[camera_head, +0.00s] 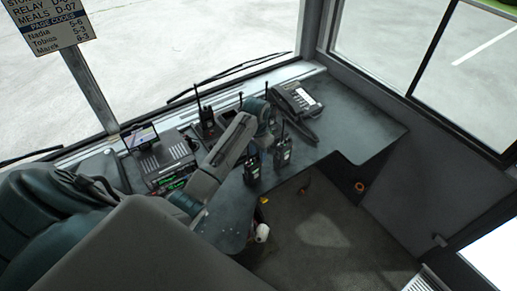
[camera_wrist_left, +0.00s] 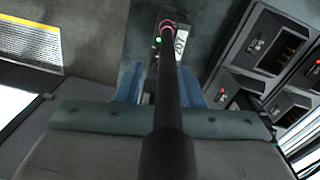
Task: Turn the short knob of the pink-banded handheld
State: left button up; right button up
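The pink-banded handheld (camera_wrist_left: 180,45) is in the left wrist view, with a pink ring at the base of its long black antenna (camera_wrist_left: 168,90), a green light and a white label. The antenna rises close to the camera and hides much of the handheld; I cannot make out the short knob. The blue fingers of my left gripper (camera_wrist_left: 161,86) are apart, one on each side of the antenna. In the head view my left gripper (camera_head: 252,149) is over the left of two dark handhelds (camera_head: 252,168). My right gripper is not in view.
Another handheld (camera_head: 283,152) stands just to the right, and one (camera_head: 207,122) stands farther back. A desk phone (camera_head: 298,97) is at the back right. A radio console (camera_head: 168,158) with a small screen is at left. The right of the desk (camera_head: 355,122) is clear.

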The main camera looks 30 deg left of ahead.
pick_arm(q)
jog(key=shift+s+d, duration=0.1)
jog(key=shift+d, duration=0.05)
grip_shut()
jog(key=shift+n, duration=1.5)
grip_release()
